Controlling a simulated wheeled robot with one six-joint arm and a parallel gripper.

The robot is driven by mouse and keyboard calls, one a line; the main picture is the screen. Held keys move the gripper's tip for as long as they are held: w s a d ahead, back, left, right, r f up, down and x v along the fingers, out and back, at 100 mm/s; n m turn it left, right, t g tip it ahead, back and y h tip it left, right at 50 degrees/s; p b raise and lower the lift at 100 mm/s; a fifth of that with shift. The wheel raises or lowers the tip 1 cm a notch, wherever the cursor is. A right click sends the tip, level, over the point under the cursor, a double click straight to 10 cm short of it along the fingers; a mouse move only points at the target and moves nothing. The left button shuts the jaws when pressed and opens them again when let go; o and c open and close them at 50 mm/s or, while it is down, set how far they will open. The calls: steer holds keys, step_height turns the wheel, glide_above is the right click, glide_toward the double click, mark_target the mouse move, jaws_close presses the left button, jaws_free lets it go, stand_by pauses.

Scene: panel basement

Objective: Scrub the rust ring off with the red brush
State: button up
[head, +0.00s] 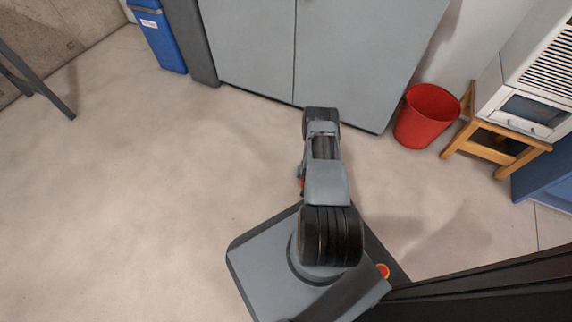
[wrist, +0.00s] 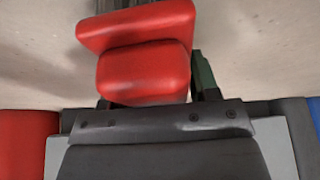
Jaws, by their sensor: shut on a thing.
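The red brush (wrist: 145,70) fills the upper middle of the wrist view. It has a blocky red body, and dark bristle-like strands show at the top edge. My gripper (wrist: 152,85) is shut on it; a dark finger shows at its right side, and the other finger is mostly hidden. In the head view my arm hides the gripper and most of the brush; a small red bit shows at the arm's left side, probably the brush. I see no rust ring in either view.
A grey cabinet (head: 250,45) stands ahead, with a blue bin (head: 160,38) to its left. A red bucket (head: 426,115) and a wooden stool (head: 495,150) bearing a white appliance (head: 530,95) stand at right. A dark edge crosses the lower right. The floor at left is open.

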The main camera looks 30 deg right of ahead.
steer(key=shift+s+d, duration=0.25)
steer(key=shift+s, duration=0.15)
steer(key=r+p, duration=0.1)
steer(key=r, duration=0.1)
steer(key=shift+w+a+r+p, duration=0.1)
steer(key=shift+a+r+p, duration=0.1)
steer(key=shift+r+p, duration=0.2)
steer(key=shift+d+r+p, duration=0.2)
steer(key=shift+r+p, duration=0.25)
steer(key=shift+r, duration=0.3)
steer(key=shift+r+p, duration=1.4)
steer(key=shift+r, duration=0.55)
